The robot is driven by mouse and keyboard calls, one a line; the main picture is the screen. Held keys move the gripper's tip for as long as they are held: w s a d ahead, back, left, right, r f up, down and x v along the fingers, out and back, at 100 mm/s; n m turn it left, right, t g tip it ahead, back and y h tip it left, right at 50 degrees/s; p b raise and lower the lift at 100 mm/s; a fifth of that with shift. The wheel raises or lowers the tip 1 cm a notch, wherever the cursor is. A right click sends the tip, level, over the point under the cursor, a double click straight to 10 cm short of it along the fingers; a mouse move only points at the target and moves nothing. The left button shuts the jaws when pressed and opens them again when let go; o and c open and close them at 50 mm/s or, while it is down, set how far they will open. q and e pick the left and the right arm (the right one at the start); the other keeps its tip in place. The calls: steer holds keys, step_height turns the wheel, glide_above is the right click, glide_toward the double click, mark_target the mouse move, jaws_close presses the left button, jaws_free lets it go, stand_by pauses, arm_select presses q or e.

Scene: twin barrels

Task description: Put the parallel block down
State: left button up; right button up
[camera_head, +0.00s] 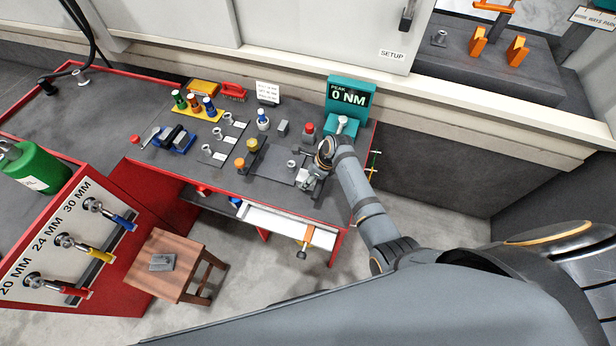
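My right arm comes in from the lower right and reaches over the grey bench top. My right gripper (309,184) points down near the front right edge of the bench. It is small and dark in this view, and I cannot tell whether its fingers are open or hold anything. I cannot make out a parallel block in it for certain. A small plain grey block (283,128) stands on the bench behind the gripper, apart from it. My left gripper is not in view.
A teal torque display (348,98) reading "0 NM" stands at the back right. A red-capped piece (308,130), a yellow-topped piece (253,144) and a blue vise (177,139) are on the bench. A wooden stool (172,280) bearing a grey item (162,261) stands in front.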

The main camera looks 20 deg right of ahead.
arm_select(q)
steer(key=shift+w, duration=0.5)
arm_select(e)
steer(key=o, duration=0.4)
steer(key=shift+s, duration=0.1)
steer(key=shift+o, duration=0.2)
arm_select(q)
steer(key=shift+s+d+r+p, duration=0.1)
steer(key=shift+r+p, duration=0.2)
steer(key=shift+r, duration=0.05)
arm_select(e)
steer(key=v, duration=1.2)
